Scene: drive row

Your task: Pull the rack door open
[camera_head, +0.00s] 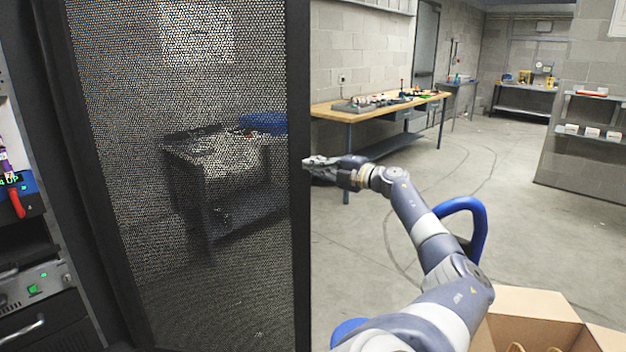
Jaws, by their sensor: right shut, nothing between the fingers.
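The rack door (299,240) is a tall black-framed panel of perforated mesh. It stands swung out from the rack (35,285) at the left, with several devices showing inside the rack. A dim bench shows through the mesh. My right arm comes in from the lower right. My right gripper (308,164) is at the door's free right edge, at about mid-height of the picture. It is shut with nothing held. I cannot tell whether its fingertips touch the edge or sit partly behind it. My left gripper is not in view.
An open cardboard box (535,305) stands at the lower right, close to my right arm. A blue curved handle (480,228) shows behind that arm. A wooden workbench (330,110) stands along the back wall. The concrete floor (490,185) between is clear.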

